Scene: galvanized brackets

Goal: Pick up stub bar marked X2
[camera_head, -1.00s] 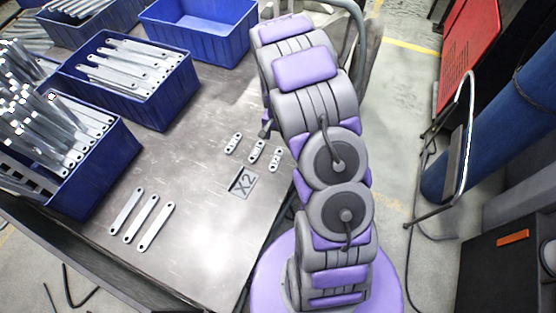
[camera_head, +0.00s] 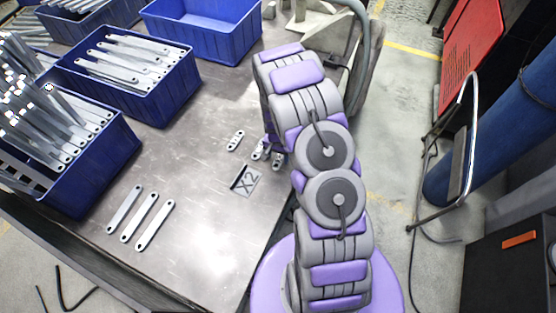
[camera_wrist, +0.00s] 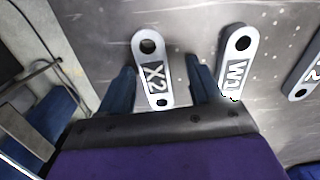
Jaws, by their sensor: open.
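The stub bar marked X2 (camera_wrist: 153,66) lies flat on the metal table in the wrist view, a short rounded bar with a hole at each end. It sits between the two spread fingers of my gripper (camera_wrist: 160,70), which is open. I cannot tell whether the fingers touch it. In the head view the bar (camera_head: 278,162) is the rightmost of the short bars, partly hidden by my gripper (camera_head: 272,150). A plate marked X2 (camera_head: 246,180) lies on the table in front of these bars.
A bar marked W1 (camera_wrist: 236,62) lies right beside one finger, with another short bar (camera_wrist: 306,72) beyond it. Three longer bars (camera_head: 140,216) lie front left. Blue bins (camera_head: 168,92) stand left and behind. The table's right edge is close.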

